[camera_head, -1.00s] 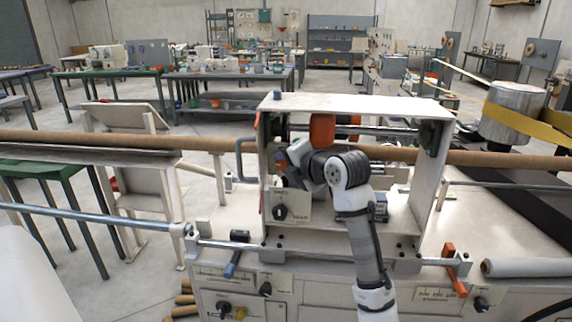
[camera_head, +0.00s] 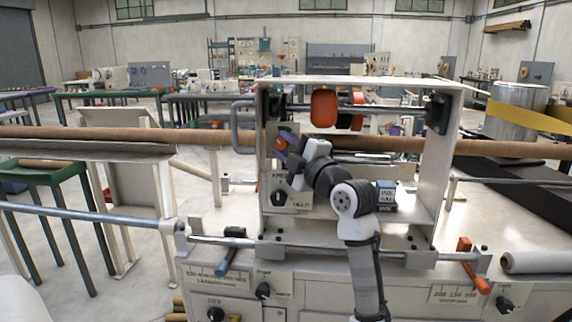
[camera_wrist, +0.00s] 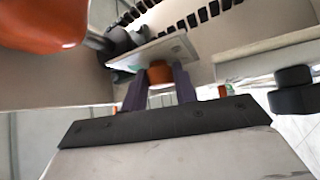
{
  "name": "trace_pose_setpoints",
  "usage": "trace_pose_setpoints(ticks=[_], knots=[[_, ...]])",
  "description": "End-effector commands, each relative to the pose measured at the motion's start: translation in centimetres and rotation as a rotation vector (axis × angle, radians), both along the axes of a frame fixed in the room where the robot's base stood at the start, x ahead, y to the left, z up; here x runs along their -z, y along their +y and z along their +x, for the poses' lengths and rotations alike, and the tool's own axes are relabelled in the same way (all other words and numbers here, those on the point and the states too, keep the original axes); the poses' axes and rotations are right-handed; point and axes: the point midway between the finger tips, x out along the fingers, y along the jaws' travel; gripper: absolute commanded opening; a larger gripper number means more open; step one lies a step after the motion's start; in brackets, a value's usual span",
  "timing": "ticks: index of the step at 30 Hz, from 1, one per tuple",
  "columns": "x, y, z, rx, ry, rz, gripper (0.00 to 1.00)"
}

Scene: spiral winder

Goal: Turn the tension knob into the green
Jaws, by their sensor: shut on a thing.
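The orange tension knob (camera_wrist: 160,72) sits between the two purple fingers of my gripper (camera_wrist: 160,88) in the wrist view. The fingers are shut on its sides. A pale plate (camera_wrist: 168,47) lies just behind the knob; a small green patch shows near its left edge, but no pointer or scale is readable. In the head view my gripper (camera_head: 287,146) is at the left upright of the winder frame (camera_head: 447,165), above a panel with a black knob (camera_head: 279,198). The tension knob is mostly hidden there by the fingers.
Orange rollers (camera_head: 324,108) hang under the frame's top, close above my gripper; one (camera_wrist: 45,22) fills the wrist view's upper left. A long brown tube (camera_head: 100,134) runs through the frame. A black knob (camera_wrist: 292,90) stands at the right of the wrist view.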

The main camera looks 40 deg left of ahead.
Motion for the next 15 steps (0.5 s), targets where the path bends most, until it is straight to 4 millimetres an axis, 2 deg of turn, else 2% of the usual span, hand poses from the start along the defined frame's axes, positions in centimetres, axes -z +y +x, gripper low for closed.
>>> trace_pose_setpoints(ticks=[1, 15], knots=[[0.97, 0.10, -0.09, -0.003, 0.025, 0.037, 0.06], [0.79, 0.26, -0.17, -0.001, 0.208, 0.335, 0.06]])
